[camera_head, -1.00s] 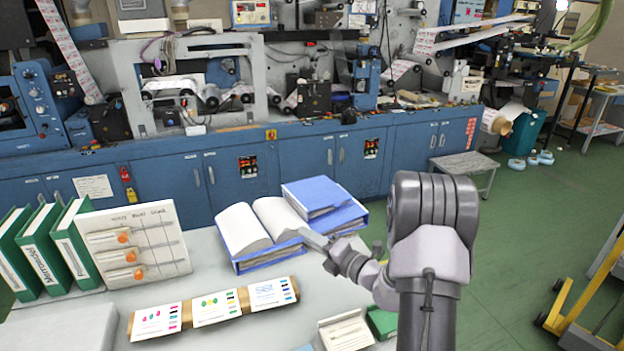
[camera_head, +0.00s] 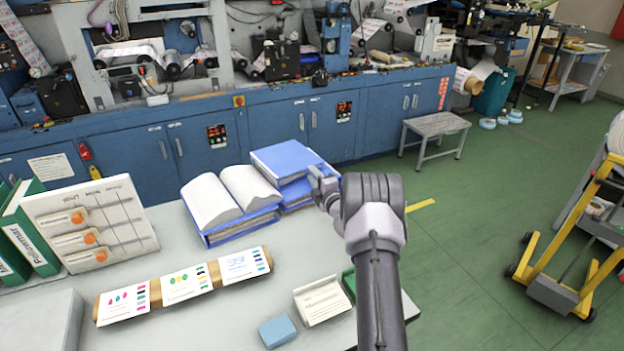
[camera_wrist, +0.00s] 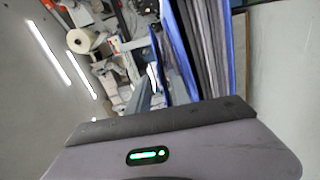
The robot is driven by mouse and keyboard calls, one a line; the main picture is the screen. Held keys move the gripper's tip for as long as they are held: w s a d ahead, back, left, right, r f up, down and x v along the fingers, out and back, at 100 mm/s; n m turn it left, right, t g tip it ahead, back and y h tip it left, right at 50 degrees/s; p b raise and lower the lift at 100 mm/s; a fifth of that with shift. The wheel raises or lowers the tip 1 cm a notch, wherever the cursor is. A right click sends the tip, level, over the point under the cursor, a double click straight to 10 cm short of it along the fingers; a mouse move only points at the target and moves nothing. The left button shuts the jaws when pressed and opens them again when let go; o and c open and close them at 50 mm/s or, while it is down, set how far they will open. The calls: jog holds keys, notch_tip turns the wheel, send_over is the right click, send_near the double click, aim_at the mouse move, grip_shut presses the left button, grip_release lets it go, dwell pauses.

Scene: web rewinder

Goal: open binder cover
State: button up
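A blue binder (camera_head: 243,233) lies open on the grey table, its white pages (camera_head: 218,203) spread in two curved stacks. To its right, a shut blue binder (camera_head: 285,158) lies on top of other blue binder parts. I cannot tell whether these belong to the open one. My gripper (camera_head: 318,183) is at the right side of the blue stack, pointing at it; contact is not clear. In the wrist view, blue cover edges and grey layers (camera_wrist: 205,45) stand close to the gripper. The gap between its fingers is not clear.
Green binders (camera_head: 32,228) and a white board (camera_head: 92,222) stand at the left. Sample cards (camera_head: 185,284), a white box (camera_head: 322,299) and a light-blue block (camera_head: 277,331) lie in front. A stool (camera_head: 435,128) and a yellow-framed cart (camera_head: 570,240) stand on the floor.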

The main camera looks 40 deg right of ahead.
jog(key=shift+w+d, duration=0.15)
jog(key=shift+w, duration=0.35)
grip_shut()
dwell(1.1)
